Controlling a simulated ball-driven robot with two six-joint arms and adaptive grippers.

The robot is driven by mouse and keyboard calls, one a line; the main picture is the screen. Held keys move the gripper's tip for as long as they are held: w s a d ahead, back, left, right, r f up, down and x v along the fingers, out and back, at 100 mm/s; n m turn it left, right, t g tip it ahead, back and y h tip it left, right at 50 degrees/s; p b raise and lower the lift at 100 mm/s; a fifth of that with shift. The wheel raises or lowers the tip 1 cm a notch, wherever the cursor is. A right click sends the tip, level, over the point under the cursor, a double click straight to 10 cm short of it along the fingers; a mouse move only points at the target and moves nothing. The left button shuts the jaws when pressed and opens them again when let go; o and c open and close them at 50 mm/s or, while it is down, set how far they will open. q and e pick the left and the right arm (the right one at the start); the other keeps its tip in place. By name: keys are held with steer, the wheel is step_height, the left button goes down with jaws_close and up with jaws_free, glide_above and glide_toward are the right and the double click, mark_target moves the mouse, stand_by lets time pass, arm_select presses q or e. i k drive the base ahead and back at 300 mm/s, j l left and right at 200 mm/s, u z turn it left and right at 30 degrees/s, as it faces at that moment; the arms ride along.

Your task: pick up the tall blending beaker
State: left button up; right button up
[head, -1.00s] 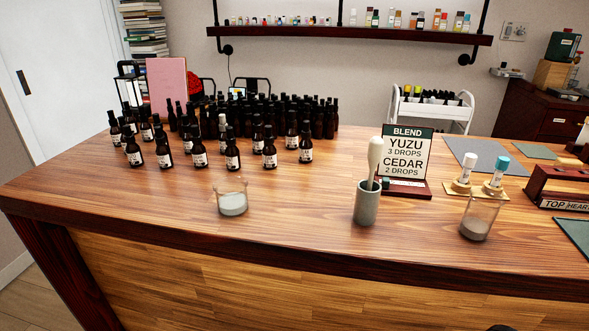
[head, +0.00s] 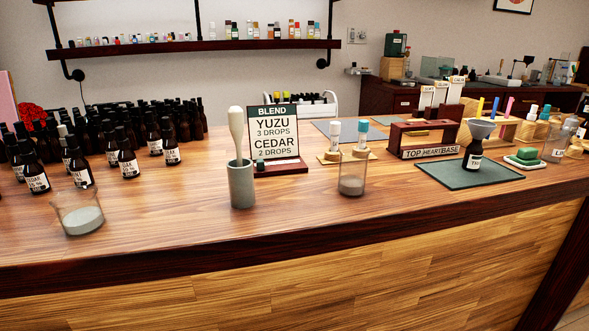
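A tall clear glass beaker (head: 352,184) with grey matter in its bottom stands upright on the table, right of the blend sign. A shorter, wider glass beaker (head: 79,214) with pale grey contents stands near the front at the left. Another clear glass vessel (head: 556,147) stands at the far right, partly among other items. I cannot tell for certain which one is the blending beaker; the middle one looks tall and narrow. Neither of my grippers shows in the head view.
A grey-green cup (head: 241,186) holding a pale pestle-like tool (head: 236,135) stands left of the middle beaker. Dark bottles (head: 128,160) crowd the left. A green mat (head: 450,177) lies right. The front middle is clear.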

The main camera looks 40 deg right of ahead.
mark_target(353, 160)
steer(key=z, duration=1.7)
